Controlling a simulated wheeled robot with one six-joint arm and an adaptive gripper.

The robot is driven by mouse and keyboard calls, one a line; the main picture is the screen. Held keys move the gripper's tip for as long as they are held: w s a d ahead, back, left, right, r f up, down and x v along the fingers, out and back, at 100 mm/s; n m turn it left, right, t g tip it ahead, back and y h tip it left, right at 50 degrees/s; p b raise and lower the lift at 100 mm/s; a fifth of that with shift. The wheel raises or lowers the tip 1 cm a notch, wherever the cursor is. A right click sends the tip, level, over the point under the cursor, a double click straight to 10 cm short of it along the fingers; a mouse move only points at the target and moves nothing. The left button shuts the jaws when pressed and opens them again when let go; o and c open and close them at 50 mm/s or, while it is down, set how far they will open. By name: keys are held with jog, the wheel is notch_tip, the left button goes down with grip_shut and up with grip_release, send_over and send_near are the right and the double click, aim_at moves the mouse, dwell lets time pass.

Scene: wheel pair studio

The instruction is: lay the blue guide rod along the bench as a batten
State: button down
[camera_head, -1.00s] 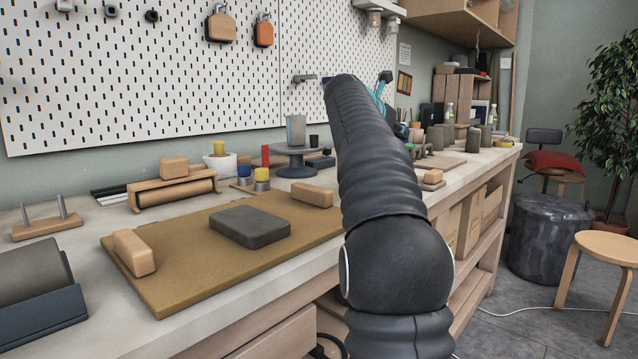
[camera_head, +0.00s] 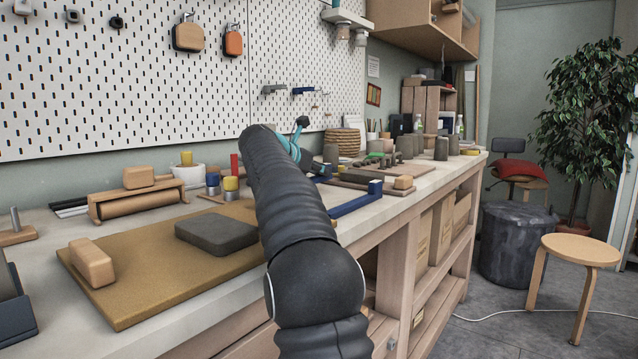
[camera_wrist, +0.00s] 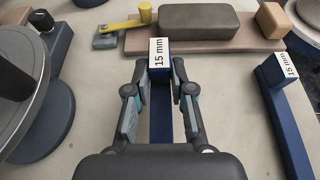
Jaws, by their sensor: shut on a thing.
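In the wrist view, my gripper (camera_wrist: 160,82) is shut on a blue guide rod (camera_wrist: 160,118), which runs lengthwise between the fingers. Its raised far end carries a white "15 mm" label. A second, similar blue rod (camera_wrist: 283,110), also labelled 15 mm, lies to the right, apart from my gripper. In the head view, this second rod (camera_head: 352,203) lies near the front edge of the bench (camera_head: 375,219). My arm hides most of the gripper there. I cannot tell whether the held rod touches the bench.
A board (camera_wrist: 212,46) bearing a dark grey block (camera_wrist: 200,20) and a wooden block (camera_wrist: 271,20) lies ahead of the held rod. A yellow-handled tool (camera_wrist: 127,24) is beside it. A round turntable (camera_wrist: 22,70) stands close at left. Pale bench shows between the two rods.

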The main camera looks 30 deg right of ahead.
jog(key=shift+f, duration=1.15)
jog(key=shift+f, duration=0.1)
jog(key=c, duration=1)
grip_release()
jog(key=shift+a, duration=0.1)
jog(key=v, duration=1.1)
jog(key=shift+s+a+r, duration=0.2)
jog(key=shift+a+r, duration=0.05)
jog(key=shift+a, duration=0.05)
